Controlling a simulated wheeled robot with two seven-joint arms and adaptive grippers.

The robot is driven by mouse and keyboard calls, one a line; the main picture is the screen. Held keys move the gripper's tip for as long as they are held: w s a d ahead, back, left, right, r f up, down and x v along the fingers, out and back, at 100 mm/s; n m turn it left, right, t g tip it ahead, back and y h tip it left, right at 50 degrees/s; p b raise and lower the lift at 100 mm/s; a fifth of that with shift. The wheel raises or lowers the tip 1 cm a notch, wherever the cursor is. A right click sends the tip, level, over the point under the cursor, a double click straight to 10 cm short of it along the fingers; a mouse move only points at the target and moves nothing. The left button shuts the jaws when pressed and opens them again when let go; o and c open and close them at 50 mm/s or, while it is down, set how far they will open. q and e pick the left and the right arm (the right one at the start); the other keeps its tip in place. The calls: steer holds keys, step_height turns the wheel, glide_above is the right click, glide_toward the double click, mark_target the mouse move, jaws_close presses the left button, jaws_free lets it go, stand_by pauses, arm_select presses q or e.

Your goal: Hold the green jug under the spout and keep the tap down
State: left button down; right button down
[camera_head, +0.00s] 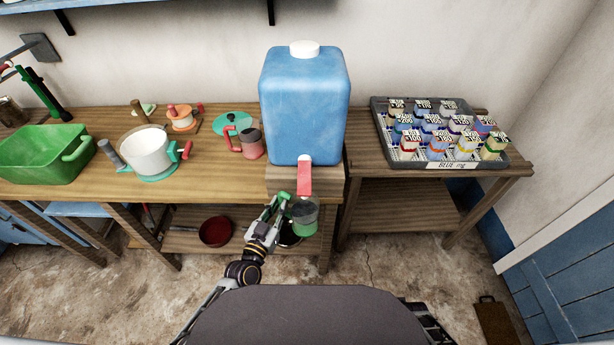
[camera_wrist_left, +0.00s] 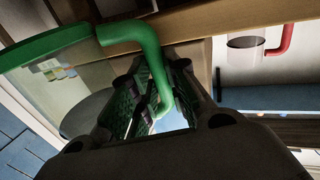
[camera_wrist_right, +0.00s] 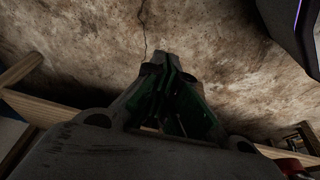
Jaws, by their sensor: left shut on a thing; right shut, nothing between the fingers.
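The clear green jug (camera_head: 304,218) is beneath the red tap lever (camera_head: 304,176) at the front of the blue water container (camera_head: 304,105). My left gripper (camera_head: 268,219) is shut on the jug's green handle. In the left wrist view the handle (camera_wrist_left: 146,45) runs down between the fingers (camera_wrist_left: 150,95), and the clear jug wall (camera_wrist_left: 60,75) is at left. The spout is hidden under the lever; I cannot tell whether the lever is pressed. My right gripper (camera_wrist_right: 172,85) is shut and empty over the floor, and is out of the head view.
The wooden bench (camera_head: 210,185) carries a green tub (camera_head: 45,155), a white pot (camera_head: 148,155) and a red-handled cup (camera_head: 250,143). A grey tray (camera_head: 450,166) of labelled jars stands on the right table. A dark red bowl (camera_head: 215,232) sits on the lower shelf. The floor at right is mostly clear.

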steer(key=w+a+r+t+y, duration=0.1)
steer(key=w+a+r+y, duration=0.15)
steer(key=w+r, duration=1.05)
steer(key=w+a+r+t+y, duration=0.2)
steer(key=w+a+r, duration=0.2)
steer(key=w+r, duration=1)
steer(key=a+r+n+g+y, duration=0.1)
steer(key=a+r+n+y, duration=0.35)
steer(key=r, duration=1.05)
steer(key=a+r+n+g+y, duration=0.1)
steer(key=a+r, duration=0.7)
steer(key=r, duration=0.7)
steer(key=s+a+r+n+g, duration=0.2)
steer(key=s+a+r+n, duration=0.2)
steer(key=r, duration=0.6)
steer(key=s+a+r+n+g, duration=0.2)
steer(key=s+a+r+n, duration=0.3)
steer(key=s+r+n, duration=0.3)
steer(key=shift+s+r+h, duration=0.35)
steer(key=shift+r+h, duration=0.05)
steer(key=shift+r, duration=0.45)
steer(key=shift+a, duration=0.1)
